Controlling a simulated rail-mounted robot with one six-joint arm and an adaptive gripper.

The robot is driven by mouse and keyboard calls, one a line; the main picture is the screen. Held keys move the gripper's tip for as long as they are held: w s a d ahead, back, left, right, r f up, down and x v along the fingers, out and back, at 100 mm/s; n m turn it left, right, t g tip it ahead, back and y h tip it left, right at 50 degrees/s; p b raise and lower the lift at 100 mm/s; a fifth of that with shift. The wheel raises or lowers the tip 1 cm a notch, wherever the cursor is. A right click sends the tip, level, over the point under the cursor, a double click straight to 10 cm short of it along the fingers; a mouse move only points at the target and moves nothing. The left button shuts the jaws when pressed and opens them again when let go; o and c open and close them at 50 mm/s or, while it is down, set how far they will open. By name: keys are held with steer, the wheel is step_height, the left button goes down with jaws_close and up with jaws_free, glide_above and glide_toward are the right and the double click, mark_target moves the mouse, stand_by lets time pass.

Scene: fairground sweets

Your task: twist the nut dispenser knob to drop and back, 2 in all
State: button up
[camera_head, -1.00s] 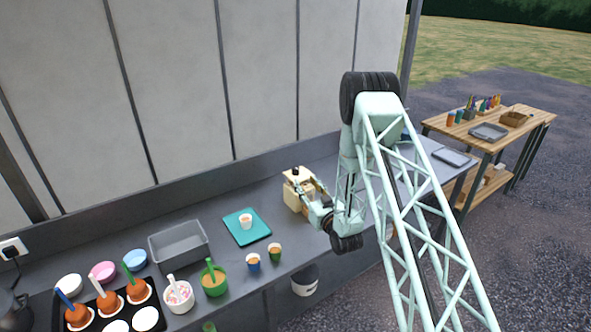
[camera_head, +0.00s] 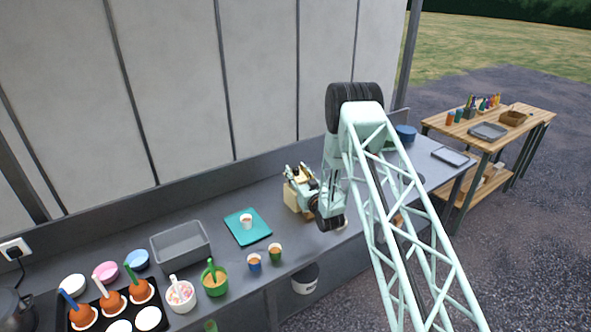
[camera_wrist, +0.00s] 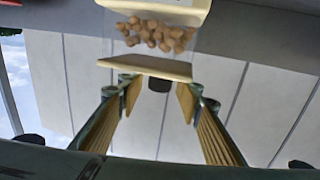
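The nut dispenser (camera_head: 291,198) is a cream box on the grey counter, partly hidden behind my gripper (camera_head: 297,174). In the wrist view it appears upside down, with nuts (camera_wrist: 155,34) in its clear hopper and a cream lid (camera_wrist: 145,67). The black knob (camera_wrist: 158,85) stands out from the lid. My gripper (camera_wrist: 158,92) is open, one finger on each side of the knob, with a visible gap on both sides. Contact with the lid cannot be told.
A teal board (camera_head: 260,232) with a small cup (camera_head: 246,221) lies left of the dispenser. Two small cups, blue (camera_head: 254,262) and green (camera_head: 275,253), stand near the front edge. A grey bin (camera_head: 181,244) and toffee apples (camera_head: 111,301) are further left.

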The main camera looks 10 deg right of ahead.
steer(key=shift+w+a, duration=0.1)
steer(key=shift+w, duration=0.35)
steer(key=c, duration=0.8)
